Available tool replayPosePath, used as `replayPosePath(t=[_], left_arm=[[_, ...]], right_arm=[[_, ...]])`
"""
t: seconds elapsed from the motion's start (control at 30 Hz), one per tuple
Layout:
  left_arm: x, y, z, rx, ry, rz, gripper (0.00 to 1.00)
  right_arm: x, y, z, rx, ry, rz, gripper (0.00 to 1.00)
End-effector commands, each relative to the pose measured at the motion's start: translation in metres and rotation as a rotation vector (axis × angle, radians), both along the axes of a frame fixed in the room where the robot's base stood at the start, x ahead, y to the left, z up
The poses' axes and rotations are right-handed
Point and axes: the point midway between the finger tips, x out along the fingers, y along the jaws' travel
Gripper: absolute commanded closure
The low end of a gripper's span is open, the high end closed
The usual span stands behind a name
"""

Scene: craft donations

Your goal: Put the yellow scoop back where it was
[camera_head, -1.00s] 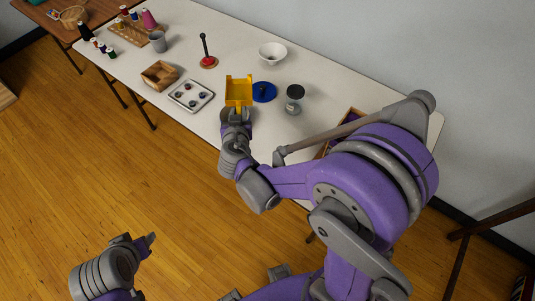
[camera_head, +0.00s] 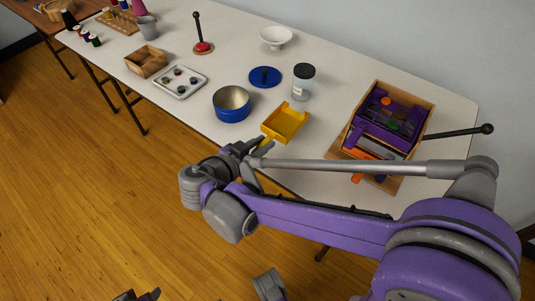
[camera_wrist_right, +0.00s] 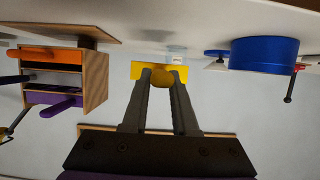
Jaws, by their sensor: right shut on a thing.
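The yellow scoop (camera_head: 285,122) shows over the front part of the white table, right of an open blue tin (camera_head: 232,108). My right gripper (camera_head: 259,147) is shut on its handle, at the table's front edge. In the right wrist view the round yellow handle end of the scoop (camera_wrist_right: 161,76) sits between the fingertips. I cannot tell whether the scoop touches the table. My left gripper (camera_head: 138,296) is mostly cut off at the bottom edge of the head view, and its opening is unclear.
A jar with a dark lid (camera_head: 303,82) and a blue lid (camera_head: 265,76) stand behind the scoop. A wooden box (camera_head: 427,97) with purple and orange contents is to the right.

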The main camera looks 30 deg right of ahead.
Motion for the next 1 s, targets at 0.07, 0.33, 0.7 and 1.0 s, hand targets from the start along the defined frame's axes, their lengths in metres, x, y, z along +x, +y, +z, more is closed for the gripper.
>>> replayPosePath(t=[0.07, 0.33, 0.7, 1.0], left_arm=[[0.001, 0.000, -0.009, 0.000, 0.003, 0.000, 0.50], [0.002, 0.000, -0.019, 0.000, 0.006, 0.000, 0.50], [0.003, 0.000, -0.028, 0.000, 0.009, 0.000, 0.50], [0.003, 0.000, -0.029, 0.000, 0.009, 0.000, 0.50]], right_arm=[[0.000, 0.000, -0.016, 0.000, 0.001, 0.000, 1.00], [0.001, 0.000, -0.039, 0.000, 0.001, 0.001, 1.00], [0.000, 0.000, -0.061, 0.000, 0.000, 0.002, 1.00], [0.000, 0.000, -0.063, 0.000, 0.000, 0.002, 0.44]])
